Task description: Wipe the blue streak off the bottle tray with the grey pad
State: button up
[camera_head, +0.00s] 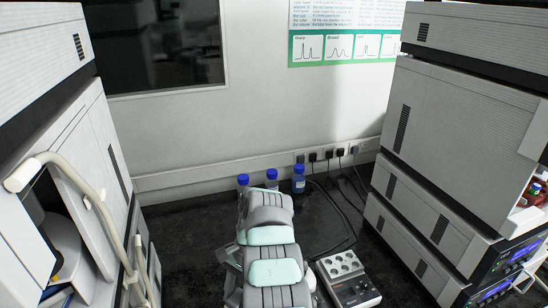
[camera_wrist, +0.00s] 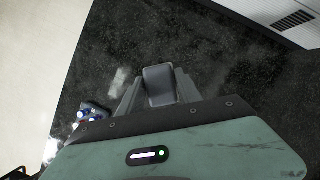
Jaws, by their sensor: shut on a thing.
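My gripper (camera_wrist: 158,74) is shut on a grey block-like thing (camera_wrist: 160,90), which looks like the grey pad, in the wrist view. It is held over the dark bench top, with nothing visible directly beneath it. In the head view my own arm covers the middle, and the pad cannot be made out there.
Blue-capped bottles (camera_head: 299,179) stand at the back wall. A grey device with round wells (camera_head: 345,278) sits right of my arm, cables behind it. Tall instrument stacks flank both sides, left (camera_head: 60,130) and right (camera_head: 455,130). Dark bench (camera_head: 180,230) is bare left of my arm.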

jog(key=s+d+f+n+h, duration=0.2)
jog(key=d+n, duration=0.4)
jog(key=d, duration=0.3)
jog(key=shift+d+f+n+g+h, duration=0.3)
jog(key=shift+d+f+n, duration=0.1)
jog(key=shift+f, duration=0.35)
